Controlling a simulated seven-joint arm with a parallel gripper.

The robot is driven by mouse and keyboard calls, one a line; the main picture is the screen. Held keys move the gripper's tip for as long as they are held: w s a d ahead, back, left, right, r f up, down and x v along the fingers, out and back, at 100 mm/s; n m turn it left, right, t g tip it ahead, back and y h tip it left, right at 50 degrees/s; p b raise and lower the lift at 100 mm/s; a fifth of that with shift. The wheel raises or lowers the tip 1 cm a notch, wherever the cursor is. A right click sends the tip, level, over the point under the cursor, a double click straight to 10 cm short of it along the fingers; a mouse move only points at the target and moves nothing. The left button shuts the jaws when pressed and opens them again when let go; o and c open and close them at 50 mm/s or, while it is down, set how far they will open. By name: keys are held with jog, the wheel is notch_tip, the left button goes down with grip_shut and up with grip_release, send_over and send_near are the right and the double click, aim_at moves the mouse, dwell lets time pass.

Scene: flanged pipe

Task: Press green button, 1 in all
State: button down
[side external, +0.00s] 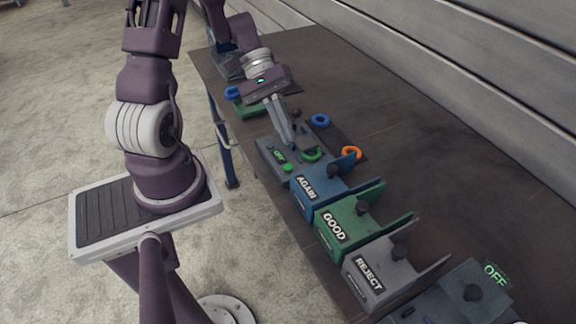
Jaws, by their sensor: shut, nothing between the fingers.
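A small green button (287,168) sits on the near end of a grey panel (268,148), at the table's front edge. A green "OFF" display (279,156) is on the same panel, just behind the button. My gripper (289,141) is shut and empty, pointing down over the far right part of this panel. Its tips are a short way behind the green button in the picture. I cannot tell whether the tips touch anything.
Blue "AGAIN" (308,187), green "GOOD" (335,226) and grey "REJECT" (370,275) boxes line the table edge. Green (312,155), orange (352,152) and blue (320,121) rings lie near the gripper. Another "OFF" display (495,274) is at the lower right. The back right tabletop is clear.

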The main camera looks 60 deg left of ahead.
aim_at(286, 164)
jog(key=shift+f, duration=3.05)
jog(key=shift+f, duration=0.1)
jog(key=shift+f, duration=0.3)
jog(key=shift+f, duration=0.45)
jog(key=shift+r, duration=0.9)
jog(key=shift+r, duration=2.5)
